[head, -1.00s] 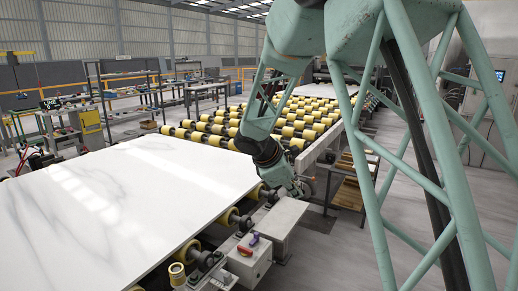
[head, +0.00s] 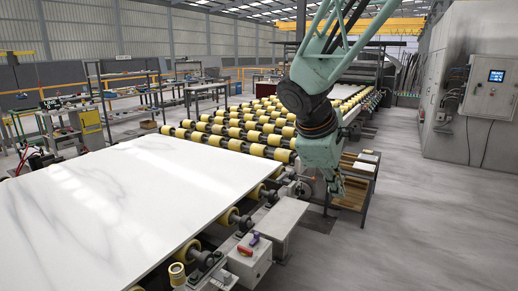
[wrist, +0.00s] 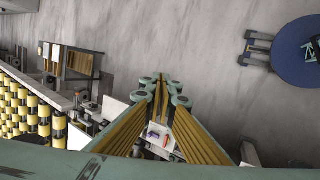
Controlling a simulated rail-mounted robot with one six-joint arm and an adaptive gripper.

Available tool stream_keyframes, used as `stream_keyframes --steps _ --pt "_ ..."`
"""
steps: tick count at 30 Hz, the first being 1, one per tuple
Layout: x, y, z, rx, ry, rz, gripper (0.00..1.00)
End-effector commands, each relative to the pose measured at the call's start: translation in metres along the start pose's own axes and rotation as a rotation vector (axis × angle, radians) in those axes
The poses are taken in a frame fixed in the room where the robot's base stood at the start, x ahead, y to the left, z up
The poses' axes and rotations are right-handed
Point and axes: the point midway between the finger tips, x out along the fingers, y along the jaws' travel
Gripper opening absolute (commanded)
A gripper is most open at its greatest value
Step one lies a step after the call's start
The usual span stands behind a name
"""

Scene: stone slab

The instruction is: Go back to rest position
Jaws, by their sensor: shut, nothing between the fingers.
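My gripper (head: 336,190) hangs below the dark wrist joint in the head view, in front of the wooden-shelved rack and to the right of the roller line. In the wrist view my gripper (wrist: 162,82) has its fingers together at the tips, with nothing between them. The white marble slab (head: 120,205) lies flat on the rollers at the left of the head view, apart from my gripper.
A yellow roller conveyor (head: 250,125) runs behind the slab. The rack (head: 352,185) stands close to my gripper. A grey cabinet (head: 478,95) stands at the right. The floor (head: 430,220) there is clear.

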Motion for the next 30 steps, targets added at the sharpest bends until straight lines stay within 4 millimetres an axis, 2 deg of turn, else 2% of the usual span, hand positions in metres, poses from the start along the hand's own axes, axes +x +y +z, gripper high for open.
stream_keyframes --steps 3,12,30 --pt "-0.014 -0.011 0.021 0.065 0.008 -0.015 0.0" --pt "-0.045 -0.043 0.065 0.229 0.03 -0.058 0.0" --pt "-0.098 -0.12 0.136 0.546 0.082 -0.151 0.0"
